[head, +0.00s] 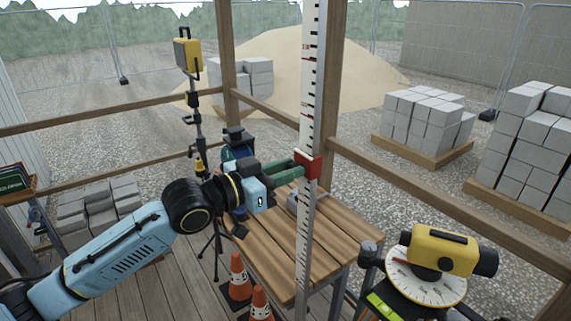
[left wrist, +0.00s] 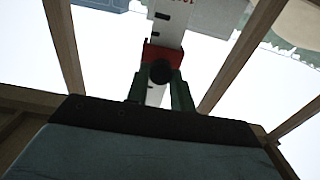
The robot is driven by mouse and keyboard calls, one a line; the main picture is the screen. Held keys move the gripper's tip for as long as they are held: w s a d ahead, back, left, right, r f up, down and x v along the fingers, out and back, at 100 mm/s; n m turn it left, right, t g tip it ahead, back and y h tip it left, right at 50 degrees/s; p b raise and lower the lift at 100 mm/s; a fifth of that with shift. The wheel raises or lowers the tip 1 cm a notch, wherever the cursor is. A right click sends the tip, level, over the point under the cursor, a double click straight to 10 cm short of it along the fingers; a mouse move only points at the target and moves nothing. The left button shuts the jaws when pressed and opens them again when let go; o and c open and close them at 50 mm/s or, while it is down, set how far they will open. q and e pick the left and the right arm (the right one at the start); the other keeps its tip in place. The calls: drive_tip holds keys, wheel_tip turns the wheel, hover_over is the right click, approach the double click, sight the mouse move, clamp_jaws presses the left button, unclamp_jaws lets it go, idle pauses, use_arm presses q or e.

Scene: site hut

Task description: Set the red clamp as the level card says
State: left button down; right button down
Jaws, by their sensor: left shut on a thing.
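The red clamp (head: 308,164) sits around the tall white staff (head: 308,100), which has black and red marks and stands upright by the wooden table. My left gripper (head: 296,167), with green fingers, reaches in from the left and is shut on the clamp. In the left wrist view the red clamp (left wrist: 162,56) with a dark round knob lies between the green fingers (left wrist: 160,88), and the staff (left wrist: 172,18) runs behind it. The marks are too small to read. I cannot make out a level card with certainty. My right gripper is not in view.
A yellow level (head: 440,250) on a round dial stands at the lower right. The wooden table (head: 270,245) is mostly bare. Orange cones (head: 238,278) stand at its left. A yellow lamp (head: 188,55) on a tripod is farther back. Wooden rails and posts frame the hut.

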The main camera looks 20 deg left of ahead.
use_arm(q)
drive_tip(key=b, duration=0.6)
approach(303, 211)
drive_tip(key=x, duration=0.5)
drive_tip(key=shift+w, duration=0.1)
drive_tip(key=c, duration=1.2)
unclamp_jaws()
drive_tip(key=shift+b+v, duration=0.4)
drive_tip(key=shift+v, duration=6.3)
drive_tip(key=shift+f, duration=0.1)
